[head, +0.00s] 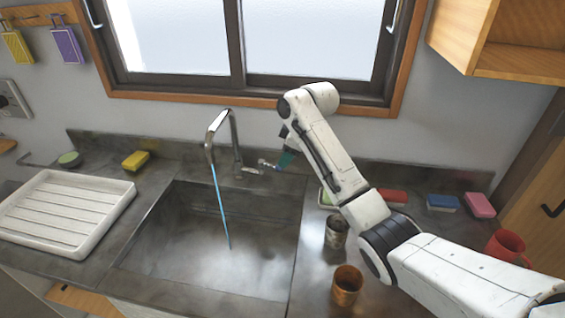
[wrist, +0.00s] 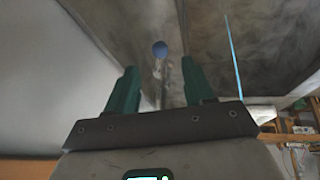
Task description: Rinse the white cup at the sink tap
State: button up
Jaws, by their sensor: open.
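No white cup is visible in either view. The tap (head: 211,140) arches over the sink (head: 160,240), and a thin blue stream of water (head: 222,205) runs from it into the basin; the stream also shows in the wrist view (wrist: 233,60). My gripper (head: 277,164) is open and empty behind the sink, just right of the tap's base. In the wrist view, a small blue knob (wrist: 160,48) on a stem appears between my green fingertips (wrist: 162,82), slightly beyond them. I cannot tell whether they touch it.
A white drying tray (head: 112,216) stands left of the sink. Right of it are a grey metal cup (head: 336,234), a brown cup (head: 347,286) and a red mug (head: 504,246). Blue (head: 442,203) and pink (head: 479,205) sponges lie at the back right; a yellow one (head: 136,160) lies left.

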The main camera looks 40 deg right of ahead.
jog(key=v, duration=0.5)
jog(key=shift+a+f, duration=0.1)
jog(key=shift+a, duration=0.05)
dwell(0.4)
